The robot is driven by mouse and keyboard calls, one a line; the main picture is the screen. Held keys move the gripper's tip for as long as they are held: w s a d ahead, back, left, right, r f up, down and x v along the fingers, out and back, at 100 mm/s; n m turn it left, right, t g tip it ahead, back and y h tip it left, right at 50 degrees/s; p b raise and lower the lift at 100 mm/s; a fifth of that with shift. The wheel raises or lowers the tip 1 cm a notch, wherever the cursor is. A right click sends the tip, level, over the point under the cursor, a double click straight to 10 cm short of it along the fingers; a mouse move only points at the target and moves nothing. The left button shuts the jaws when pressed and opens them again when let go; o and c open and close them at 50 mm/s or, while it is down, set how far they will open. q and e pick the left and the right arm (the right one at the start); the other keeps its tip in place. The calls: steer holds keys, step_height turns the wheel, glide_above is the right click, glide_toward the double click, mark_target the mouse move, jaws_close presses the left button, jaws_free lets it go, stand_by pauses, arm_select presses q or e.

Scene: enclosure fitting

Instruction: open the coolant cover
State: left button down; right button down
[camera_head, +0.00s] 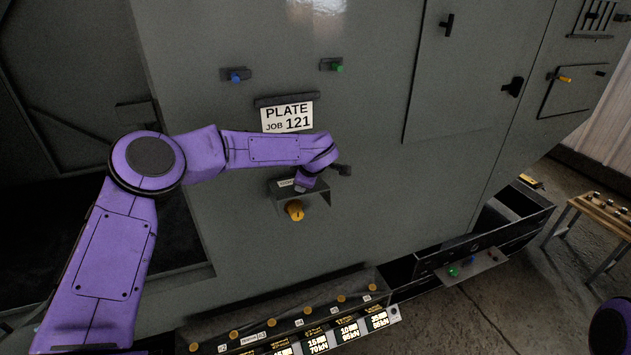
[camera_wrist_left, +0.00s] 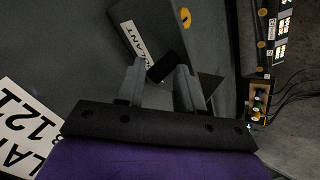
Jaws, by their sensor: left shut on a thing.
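The coolant cover (camera_wrist_left: 122,25) is a dark panel with a white label, partly readable as "LANT". A small black handle (camera_wrist_left: 161,68) shows beside the label. My left gripper (camera_wrist_left: 160,78) has its two grey fingers on either side of this handle and is shut on it. In the head view, the labelled box (camera_head: 317,197) with a yellow knob (camera_head: 295,210) sits on the grey cabinet front, partly behind my purple left wrist. The fingers are not clear there. The cover looks shut, though my wrist hides part of it. My right gripper is not in view.
A "PLATE JOB 121" sign (camera_head: 287,117) is just above my left forearm. Blue (camera_head: 236,76) and green (camera_head: 337,66) knobs are higher up. A control ledge (camera_head: 300,325) with several yellow knobs runs below. An open drawer (camera_head: 490,240) and a bench (camera_head: 600,212) stand right.

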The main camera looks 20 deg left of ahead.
arm_select(q)
steer(key=shift+w+a+f, duration=0.1)
steer(key=shift+a, duration=0.4)
steer(key=c, duration=1.1)
jaws_free()
steer(key=shift+o, duration=0.4)
steer(key=shift+w+f, duration=0.15)
